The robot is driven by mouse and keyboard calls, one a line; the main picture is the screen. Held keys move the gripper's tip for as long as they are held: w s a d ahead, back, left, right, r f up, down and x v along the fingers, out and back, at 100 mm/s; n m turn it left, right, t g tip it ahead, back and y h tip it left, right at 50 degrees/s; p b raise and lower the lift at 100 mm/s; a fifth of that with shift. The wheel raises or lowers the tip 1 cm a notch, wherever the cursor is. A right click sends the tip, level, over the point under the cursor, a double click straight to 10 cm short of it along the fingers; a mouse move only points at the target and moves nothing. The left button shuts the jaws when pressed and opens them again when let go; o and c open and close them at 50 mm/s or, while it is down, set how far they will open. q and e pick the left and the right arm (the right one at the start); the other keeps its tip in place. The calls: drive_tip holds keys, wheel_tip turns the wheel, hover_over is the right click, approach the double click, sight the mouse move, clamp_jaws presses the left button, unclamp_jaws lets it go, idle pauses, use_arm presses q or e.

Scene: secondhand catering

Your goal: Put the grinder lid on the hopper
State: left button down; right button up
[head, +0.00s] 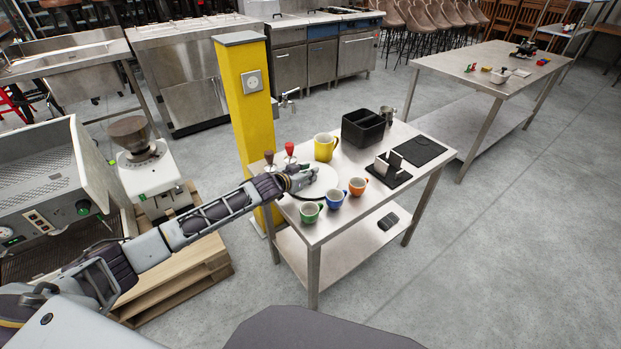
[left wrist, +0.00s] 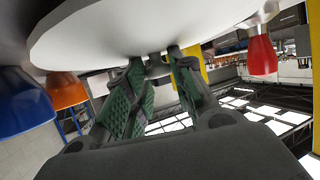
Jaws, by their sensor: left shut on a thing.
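My left gripper (head: 300,179) reaches over the near table from the left and is shut on a small grey knob (left wrist: 157,66) between its green-padded fingers. The knob stands against a wide white disc (left wrist: 140,24), which appears to be the grinder lid. The disc also shows in the head view (head: 322,181), over a dark round base on the table; I cannot tell whether they touch. The brown hopper (head: 130,132) sits on the white grinder (head: 150,180) at the left, and no cover shows on it. My right gripper is not in view.
Green (head: 310,212), blue (head: 335,199) and orange (head: 358,186) cups stand close beside the disc. A yellow mug (head: 325,147) and a red-handled tool (head: 290,149) are behind it. A yellow pillar (head: 246,100) stands between table and grinder.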

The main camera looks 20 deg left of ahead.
use_arm(q)
drive_tip(key=shift+r, duration=0.1)
